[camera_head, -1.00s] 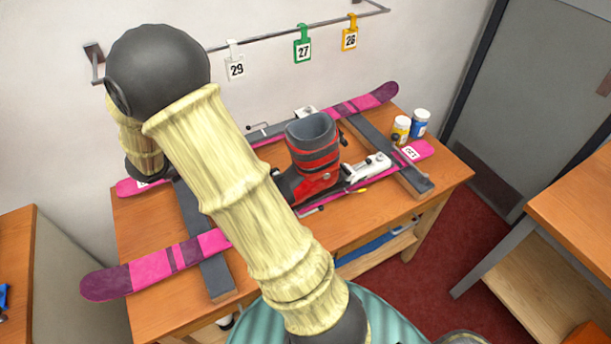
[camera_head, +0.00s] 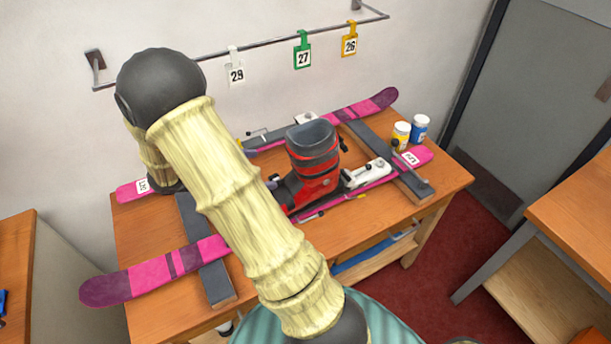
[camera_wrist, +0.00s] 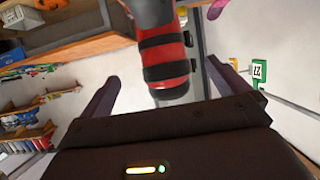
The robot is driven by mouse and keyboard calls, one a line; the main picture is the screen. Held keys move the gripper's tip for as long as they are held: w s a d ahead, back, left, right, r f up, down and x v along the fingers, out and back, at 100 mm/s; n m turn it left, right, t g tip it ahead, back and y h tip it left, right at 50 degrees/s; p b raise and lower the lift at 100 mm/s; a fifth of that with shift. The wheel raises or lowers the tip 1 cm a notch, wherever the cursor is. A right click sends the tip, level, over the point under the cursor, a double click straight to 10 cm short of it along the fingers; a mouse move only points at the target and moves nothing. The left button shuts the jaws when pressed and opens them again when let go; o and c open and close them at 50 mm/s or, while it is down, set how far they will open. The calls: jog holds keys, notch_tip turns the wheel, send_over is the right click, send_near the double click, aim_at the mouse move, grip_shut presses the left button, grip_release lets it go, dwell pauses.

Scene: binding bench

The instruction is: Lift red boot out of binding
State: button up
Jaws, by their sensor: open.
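The red boot (camera_head: 312,180) with its dark grey cuff stands upright in the binding on the near pink ski (camera_head: 205,250). The white heel piece of the binding (camera_head: 368,173) shows just right of the boot. My arm hides the part of the ski left of the boot, and my gripper is hidden in the head view. In the wrist view, my gripper (camera_wrist: 162,92) is open, its two dark fingers spread apart. The red boot (camera_wrist: 165,68) shows between and beyond the fingers, with gaps on both sides and no visible contact.
A second pink ski (camera_head: 372,104) lies behind, on the wooden bench (camera_head: 335,228). Yellow (camera_head: 401,134) and blue (camera_head: 420,128) jars stand at the back right. Tags, including a green one (camera_head: 303,53), hang from a wall rail. Another wooden table (camera_head: 575,205) stands right.

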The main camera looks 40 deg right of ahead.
aim_at(293, 165)
jog(key=p+x, duration=0.1)
jog(key=x, duration=0.6)
jog(key=shift+d+f, duration=0.1)
jog(key=shift+d, duration=0.05)
jog(key=shift+s+d+p, duration=0.15)
jog(key=shift+d+p, duration=0.25)
jog(key=shift+p, duration=0.05)
jog(key=p+x, duration=0.1)
jog(key=x, duration=0.3)
jog(key=shift+d+f, duration=0.1)
jog(key=shift+d, duration=0.1)
jog(key=c, duration=1.8)
